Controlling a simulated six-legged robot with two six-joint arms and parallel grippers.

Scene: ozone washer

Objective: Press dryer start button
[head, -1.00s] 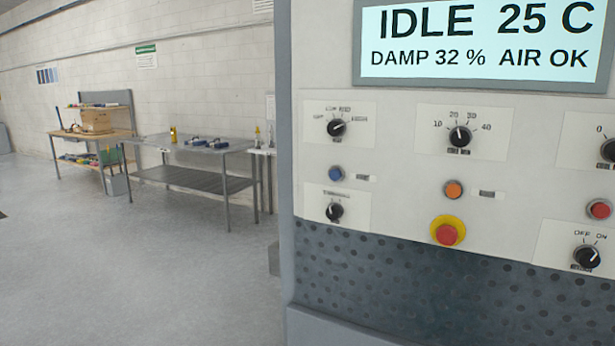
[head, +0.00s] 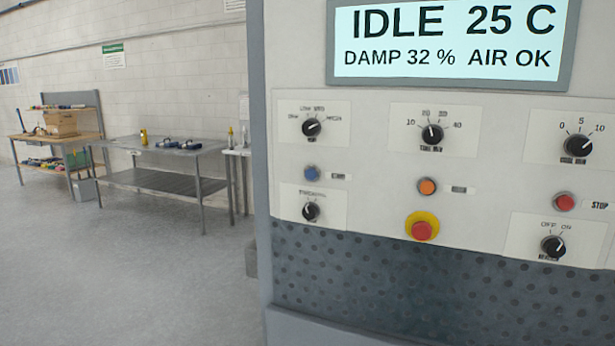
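The dryer's control panel (head: 380,180) fills the right side of the head view. Its display (head: 450,40) reads IDLE 25 C, DAMP 32 %, AIR OK. A blue button (head: 311,173) sits at the panel's left, with a small label too blurred to read. An orange button (head: 427,187) sits in the middle, its label also unreadable. A red button (head: 564,202) at the right is labelled STOP. A red mushroom button (head: 422,230) on a yellow ring is below the orange one. Neither gripper shows in the view.
Several black knobs sit around the buttons, such as one (head: 433,134) above the orange button. A metal table (head: 170,180) and a wooden workbench (head: 85,136) stand along the back wall. The grey floor (head: 110,270) at the left is clear.

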